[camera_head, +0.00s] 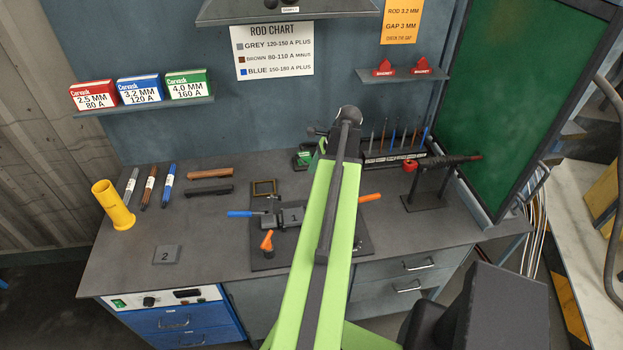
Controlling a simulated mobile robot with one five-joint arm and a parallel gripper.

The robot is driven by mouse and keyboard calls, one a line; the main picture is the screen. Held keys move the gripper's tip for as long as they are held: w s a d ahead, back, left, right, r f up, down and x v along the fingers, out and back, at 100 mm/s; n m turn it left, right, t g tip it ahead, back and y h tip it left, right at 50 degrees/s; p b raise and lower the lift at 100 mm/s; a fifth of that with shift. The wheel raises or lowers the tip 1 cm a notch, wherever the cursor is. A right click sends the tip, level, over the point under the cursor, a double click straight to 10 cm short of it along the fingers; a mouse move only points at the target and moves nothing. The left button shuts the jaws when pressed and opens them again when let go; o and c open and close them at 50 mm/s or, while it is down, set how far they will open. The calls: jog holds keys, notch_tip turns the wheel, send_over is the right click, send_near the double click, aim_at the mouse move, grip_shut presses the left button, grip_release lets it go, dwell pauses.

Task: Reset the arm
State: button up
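My green arm (328,225) reaches from the bottom of the view up over the middle of the workbench (220,225). Its far end, with dark joint parts (348,116), is in front of the back wall above the bench. I cannot make out any gripper fingers; the arm hides what lies behind it. No held object shows.
Below the arm is a dark fixture plate (265,257) with blue- and orange-handled clamps. A yellow cup (113,207), rods (148,187) and a "2" plate (167,255) are left. Right are a stand (424,195) and green screen (510,110). The left front bench is mostly clear.

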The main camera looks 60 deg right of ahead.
dwell(0.7)
jog(key=w+a+f+n+g+y+b, duration=0.1)
jog(key=w+a+f+n+b, duration=0.15)
jog(key=w+a, duration=0.8)
jog(key=w+a+f+n+g+b, duration=0.1)
jog(key=w+a+f+n+b, duration=0.15)
jog(key=w+a, duration=0.8)
jog(key=w+a+f+n+h+b, duration=0.1)
jog(key=w+a+f+n, duration=0.1)
jog(key=a+n, duration=0.6)
jog(key=w+a+f+n+g+h+b, duration=0.1)
jog(key=w+a+n, duration=0.2)
jog(key=a+n, duration=0.5)
jog(key=w+a+f+n+h+b, duration=0.1)
jog(key=a+n, duration=0.6)
jog(key=a, duration=1)
jog(key=shift+w+a+f+n+g+h+b, duration=0.35)
jog(key=shift+w+f+n+g+b, duration=0.1)
jog(key=shift+w+f, duration=0.3)
jog(key=shift+s, duration=0.1)
